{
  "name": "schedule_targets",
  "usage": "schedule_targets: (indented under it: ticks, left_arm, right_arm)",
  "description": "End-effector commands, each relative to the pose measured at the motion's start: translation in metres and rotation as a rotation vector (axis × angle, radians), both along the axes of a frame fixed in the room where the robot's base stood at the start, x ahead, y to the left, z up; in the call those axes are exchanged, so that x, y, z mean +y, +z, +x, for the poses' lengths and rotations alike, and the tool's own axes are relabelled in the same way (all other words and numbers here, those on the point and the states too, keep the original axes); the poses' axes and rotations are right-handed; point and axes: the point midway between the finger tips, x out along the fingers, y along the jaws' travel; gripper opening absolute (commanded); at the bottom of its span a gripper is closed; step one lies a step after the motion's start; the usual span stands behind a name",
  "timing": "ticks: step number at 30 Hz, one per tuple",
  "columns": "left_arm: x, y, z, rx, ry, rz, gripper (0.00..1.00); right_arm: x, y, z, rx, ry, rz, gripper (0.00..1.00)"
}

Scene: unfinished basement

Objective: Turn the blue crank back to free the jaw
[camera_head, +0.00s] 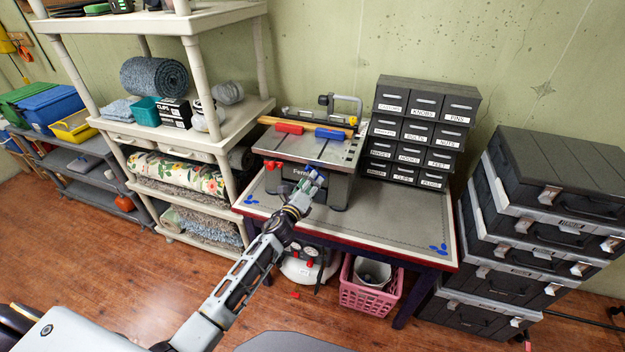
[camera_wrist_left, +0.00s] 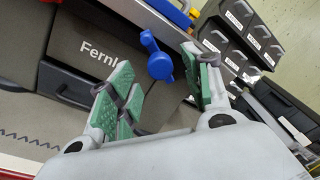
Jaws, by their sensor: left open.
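The blue crank (camera_wrist_left: 160,65) is on the front of a grey bench tool with a dark front (camera_wrist_left: 105,50) in the left wrist view. In the head view the bench tool (camera_head: 305,152) stands on the workbench, and the crank is mostly hidden by my gripper. My left gripper (camera_wrist_left: 158,78) is open, its green-padded fingers on either side of the crank in the picture; I cannot tell whether they touch it. It also shows at the tool's front in the head view (camera_head: 310,180). A red block (camera_head: 289,128) and a blue block (camera_head: 329,134) are on top. I cannot tell which part is the jaw. My right gripper is out of view.
A red knob (camera_head: 271,164) is on the tool's front left. Small drawers (camera_head: 420,130) stand at the bench's back right; dark cases (camera_head: 540,235) are stacked beyond. Shelves (camera_head: 235,125) stand close on the left. The benchtop's right front (camera_head: 395,225) is mostly clear. A pink basket (camera_head: 370,293) is underneath.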

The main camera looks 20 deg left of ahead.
Motion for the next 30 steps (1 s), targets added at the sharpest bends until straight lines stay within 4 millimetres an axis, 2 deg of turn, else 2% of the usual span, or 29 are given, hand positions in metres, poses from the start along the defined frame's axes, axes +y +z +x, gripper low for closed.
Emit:
schedule_targets:
  ticks: [9, 23, 30]
  left_arm:
    - [-0.002, 0.0, 0.021, 0.0, 0.001, -0.001, 0.49]
    - [-0.002, 0.0, 0.025, 0.001, 0.001, -0.001, 0.49]
    - [-0.003, 0.0, 0.025, 0.001, 0.001, -0.001, 0.19]
  right_arm:
    - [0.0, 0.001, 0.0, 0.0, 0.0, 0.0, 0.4]
    - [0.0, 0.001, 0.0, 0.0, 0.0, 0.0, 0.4]
    - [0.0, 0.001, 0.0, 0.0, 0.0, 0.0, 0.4]
